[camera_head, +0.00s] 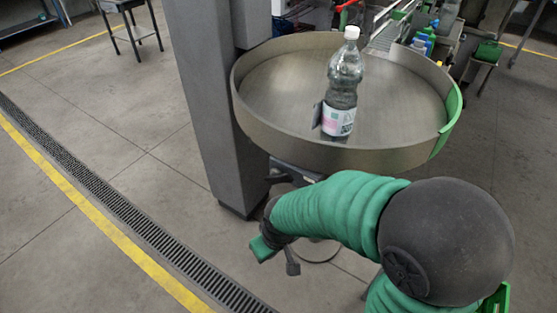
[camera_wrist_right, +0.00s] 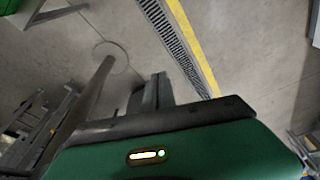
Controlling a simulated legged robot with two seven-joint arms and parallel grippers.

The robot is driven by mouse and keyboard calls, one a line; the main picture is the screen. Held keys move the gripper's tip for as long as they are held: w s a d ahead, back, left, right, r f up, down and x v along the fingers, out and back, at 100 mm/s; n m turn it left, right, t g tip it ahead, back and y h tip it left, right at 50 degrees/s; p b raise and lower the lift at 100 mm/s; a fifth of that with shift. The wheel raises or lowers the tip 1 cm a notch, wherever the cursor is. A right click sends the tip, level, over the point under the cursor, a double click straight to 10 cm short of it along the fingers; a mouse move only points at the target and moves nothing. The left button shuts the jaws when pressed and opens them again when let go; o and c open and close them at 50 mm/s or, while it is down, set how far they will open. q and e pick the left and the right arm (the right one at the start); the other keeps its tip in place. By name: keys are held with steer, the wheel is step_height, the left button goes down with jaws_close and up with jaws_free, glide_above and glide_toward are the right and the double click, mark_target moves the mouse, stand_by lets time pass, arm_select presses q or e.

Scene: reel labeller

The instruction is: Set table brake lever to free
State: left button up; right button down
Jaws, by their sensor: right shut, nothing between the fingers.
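The round metal table (camera_head: 270,125) with a raised rim stands in the middle of the head view. My right arm reaches in below its front edge, and its wrist ends to the left, under the table. In the wrist view my right gripper (camera_wrist_right: 151,92) has its dark fingers together, with nothing between them. A grey bar (camera_wrist_right: 92,92) slants beside the fingers on the left; I cannot tell whether it touches them. A dark bracket (camera_head: 292,172) shows under the table's rim. I cannot make out the brake lever for certain in either view. My left gripper is not in view.
A clear bottle (camera_head: 343,85) with a white cap stands upright on the table. A thick grey column (camera_head: 205,100) rises at the table's left. Floor left of it is open, with a drain grate (camera_head: 130,222) and yellow line. Machinery stands behind the table.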

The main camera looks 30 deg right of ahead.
steer(key=w+d+r+n+g+p, duration=0.1)
steer(key=w+d+r+p, duration=0.35)
steer(key=r+p, duration=0.35)
steer(key=w+d+r+n+g+p, duration=0.1)
steer(key=w+d+r+n+p, duration=0.15)
steer(key=w+r+p, duration=0.5)
steer(key=w+d+r+n+g+p, duration=0.1)
steer(key=w+d+r+p, duration=0.3)
steer(key=r, duration=0.6)
steer(key=p, duration=0.6)
glide_above(278, 176)
steer(key=shift+m, duration=0.25)
steer(key=f, duration=1.2)
steer(key=shift+w+d+f, duration=0.1)
steer(key=shift+w, duration=0.15)
steer(key=shift+s+f, duration=0.3)
steer(key=shift+f, duration=0.1)
